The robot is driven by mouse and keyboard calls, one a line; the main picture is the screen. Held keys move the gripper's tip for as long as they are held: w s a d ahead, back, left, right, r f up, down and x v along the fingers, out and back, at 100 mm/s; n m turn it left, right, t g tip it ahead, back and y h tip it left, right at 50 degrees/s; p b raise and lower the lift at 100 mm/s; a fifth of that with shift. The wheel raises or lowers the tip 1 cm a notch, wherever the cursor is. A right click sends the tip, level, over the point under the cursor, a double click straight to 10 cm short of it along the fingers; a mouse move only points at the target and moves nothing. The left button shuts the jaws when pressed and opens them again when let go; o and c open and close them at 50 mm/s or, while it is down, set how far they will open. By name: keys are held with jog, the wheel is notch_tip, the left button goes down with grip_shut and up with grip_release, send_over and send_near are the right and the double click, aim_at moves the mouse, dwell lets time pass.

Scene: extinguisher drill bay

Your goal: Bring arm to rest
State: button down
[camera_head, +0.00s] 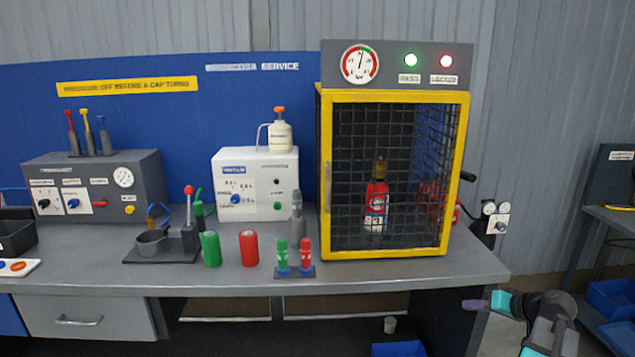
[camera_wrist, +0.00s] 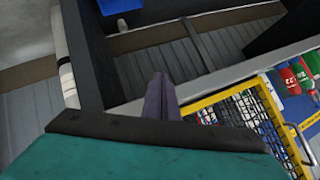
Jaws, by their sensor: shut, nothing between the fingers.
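My gripper (camera_head: 476,305) is at the lower right in the head view, in front of the bench's right end and apart from it. Its purple-grey fingers also show in the wrist view (camera_wrist: 160,97), pressed together with nothing between them. My arm comes in from the lower right corner of the head view. The yellow-framed mesh cage (camera_head: 466,160) stands on the bench to the left of and above my gripper. A red extinguisher (camera_head: 376,200) stands upright behind the mesh. The cage door looks closed.
The grey bench (camera_head: 400,275) holds green (camera_head: 210,248) and red (camera_head: 249,247) cylinders, a small rack with two tubes, a white unit (camera_head: 255,185) and a grey gauge box (camera_head: 95,188). Blue bins (camera_head: 610,298) stand at the right. The floor between bench and right-hand table looks open.

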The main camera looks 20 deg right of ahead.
jog(key=a+f+n+g+y, duration=0.1)
jog(key=a+f+g+y, duration=0.45)
jog(key=a+f, duration=2.35)
jog(key=s+a+f+n+g+h+p, duration=0.15)
jog(key=s+a+f+g+h, duration=0.25)
jog(key=s+a+f+g, duration=0.5)
jog(key=s+a+f+n+h, duration=0.1)
jog(key=s+a+f, duration=0.2)
jog(key=s, duration=0.5)
jog(key=s+a+f+n+g+h, duration=0.1)
jog(key=s+a+f+h, duration=0.1)
jog(key=s+a+f, duration=0.2)
jog(key=s+a, duration=0.2)
jog(key=s, duration=0.2)
jog(key=shift+s+n, duration=0.3)
jog(key=shift+n, duration=0.05)
